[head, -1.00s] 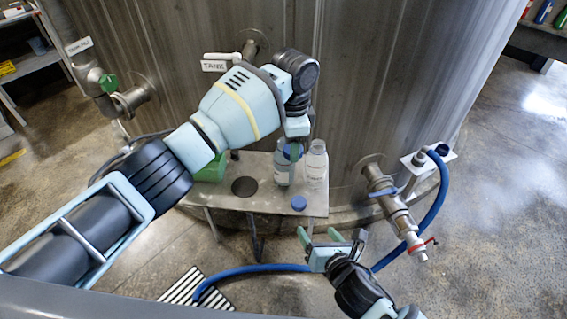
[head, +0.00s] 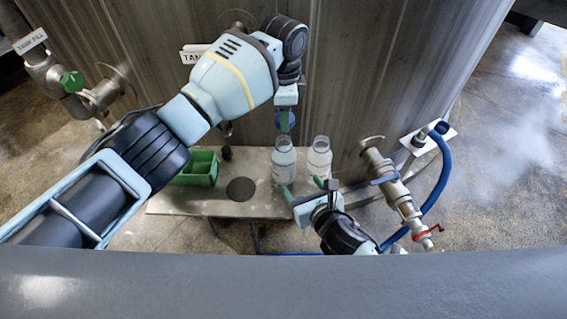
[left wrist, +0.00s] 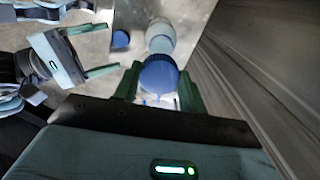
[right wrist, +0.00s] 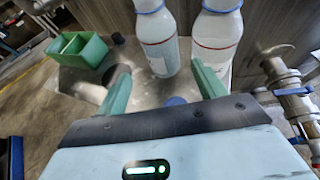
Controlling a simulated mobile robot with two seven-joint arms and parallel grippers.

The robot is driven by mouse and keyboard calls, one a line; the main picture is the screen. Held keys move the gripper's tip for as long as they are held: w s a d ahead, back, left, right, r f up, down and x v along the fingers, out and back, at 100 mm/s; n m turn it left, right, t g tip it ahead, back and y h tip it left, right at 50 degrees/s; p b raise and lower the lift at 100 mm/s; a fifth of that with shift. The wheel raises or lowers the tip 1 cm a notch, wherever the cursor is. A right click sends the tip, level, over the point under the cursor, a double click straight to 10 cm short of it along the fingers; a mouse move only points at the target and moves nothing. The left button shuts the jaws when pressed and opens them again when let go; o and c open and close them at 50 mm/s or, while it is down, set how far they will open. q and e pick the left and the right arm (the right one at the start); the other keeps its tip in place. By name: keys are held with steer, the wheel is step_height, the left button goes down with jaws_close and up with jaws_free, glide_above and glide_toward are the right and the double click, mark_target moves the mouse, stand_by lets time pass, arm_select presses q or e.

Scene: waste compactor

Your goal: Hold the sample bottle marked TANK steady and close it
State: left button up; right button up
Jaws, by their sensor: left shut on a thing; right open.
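Two clear bottles stand upright and uncapped, side by side on the metal shelf: the left bottle (head: 284,162) and the right bottle (head: 319,160). In the right wrist view, the left bottle (right wrist: 158,45) and the right bottle (right wrist: 215,40) carry labels too small to read, so I cannot tell which is TANK. My left gripper (head: 285,122) is shut on a blue cap (left wrist: 158,75), just above and behind the left bottle's mouth in the head view. My right gripper (head: 303,188) is open in front of the bottles; its fingers (right wrist: 160,85) are apart, with the left bottle beyond them.
A second blue cap (right wrist: 175,101) lies on the metal shelf (head: 225,208), also visible in the left wrist view (left wrist: 121,39). A green divided bin (head: 198,168) and a round hole (head: 241,189) are to the left. The tank wall is behind; a valve pipe (head: 395,190) with blue hose is right.

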mark_target(289, 168)
arm_select(q)
steer(key=shift+w, duration=0.15)
arm_select(e)
steer(key=shift+x, duration=6.15)
steer(key=shift+c, duration=0.3)
steer(key=c, duration=1)
arm_select(q)
steer(key=shift+a+f, duration=0.1)
steer(key=shift+f, duration=2.45)
